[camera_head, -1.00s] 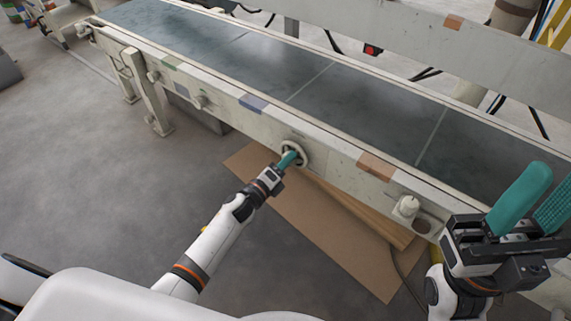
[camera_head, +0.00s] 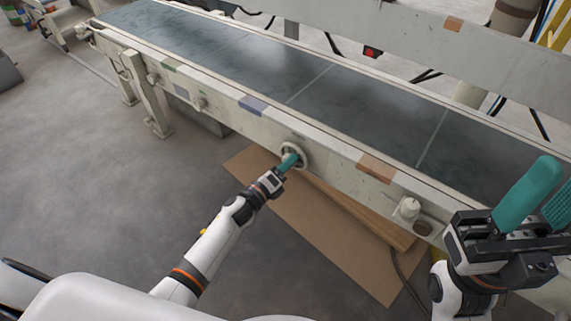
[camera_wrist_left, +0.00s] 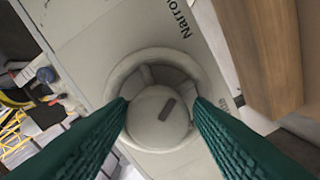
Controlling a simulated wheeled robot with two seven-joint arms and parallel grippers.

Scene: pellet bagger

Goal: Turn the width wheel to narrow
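The width wheel (camera_head: 301,149) is a pale round handwheel on the side of the conveyor frame. In the left wrist view the wheel (camera_wrist_left: 155,62) shows a rim, spokes and a round hub with a dark slanted mark. Lettering reading "Narro", cut off, stands on the panel above and right of it. My left gripper (camera_head: 290,161) is at the wheel. Its teal fingers (camera_wrist_left: 161,100) lie on both sides of the hub, tips against its edges, covering parts of the rim. My right gripper (camera_head: 540,200) is raised at the right, empty, with its fingers apart.
The conveyor belt (camera_head: 365,95) runs above the wheel. A pale knob (camera_head: 408,208) sticks out of the frame to the right. Flat brown cardboard (camera_head: 345,255) lies on the floor below. The grey floor (camera_head: 110,210) at left is clear.

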